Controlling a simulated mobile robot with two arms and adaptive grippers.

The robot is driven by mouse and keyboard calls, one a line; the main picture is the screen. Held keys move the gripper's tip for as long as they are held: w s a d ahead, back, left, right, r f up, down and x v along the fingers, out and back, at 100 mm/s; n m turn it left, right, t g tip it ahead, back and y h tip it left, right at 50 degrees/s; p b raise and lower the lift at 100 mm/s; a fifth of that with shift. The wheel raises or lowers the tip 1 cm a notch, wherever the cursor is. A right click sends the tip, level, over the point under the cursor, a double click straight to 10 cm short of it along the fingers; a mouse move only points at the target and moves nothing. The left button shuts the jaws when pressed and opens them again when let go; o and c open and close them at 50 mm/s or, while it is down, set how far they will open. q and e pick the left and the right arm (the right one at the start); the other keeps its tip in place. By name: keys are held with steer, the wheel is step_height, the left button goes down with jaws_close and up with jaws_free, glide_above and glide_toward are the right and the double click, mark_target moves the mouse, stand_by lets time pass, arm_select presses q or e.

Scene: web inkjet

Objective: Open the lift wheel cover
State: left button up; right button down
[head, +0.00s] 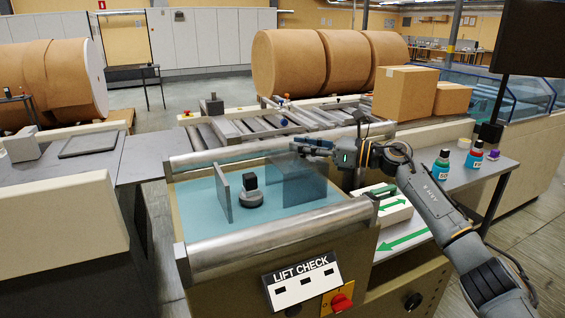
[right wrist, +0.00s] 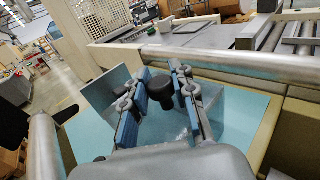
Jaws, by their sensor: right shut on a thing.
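The lift wheel cover shows in the head view as a see-through grey panel (head: 305,182) standing on the teal bed. It also shows in the right wrist view as a clear sheet (right wrist: 238,118). A black knob on a grey disc (head: 250,197) stands left of the panel. My left gripper is not in view.
A second upright grey plate (head: 222,193) stands left of the knob. Metal rollers (head: 281,232) border the bed at front and back. A LIFT CHECK sign (head: 302,280) and red switch (head: 342,303) are on the front. Bottles (head: 474,155) stand on the right side table.

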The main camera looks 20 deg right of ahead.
steer(key=shift+d, duration=0.4)
steer(key=c, duration=1.1)
jaws_free()
steer(key=shift+o, duration=0.2)
steer(key=v, duration=1.2)
steer(key=shift+s, duration=0.1)
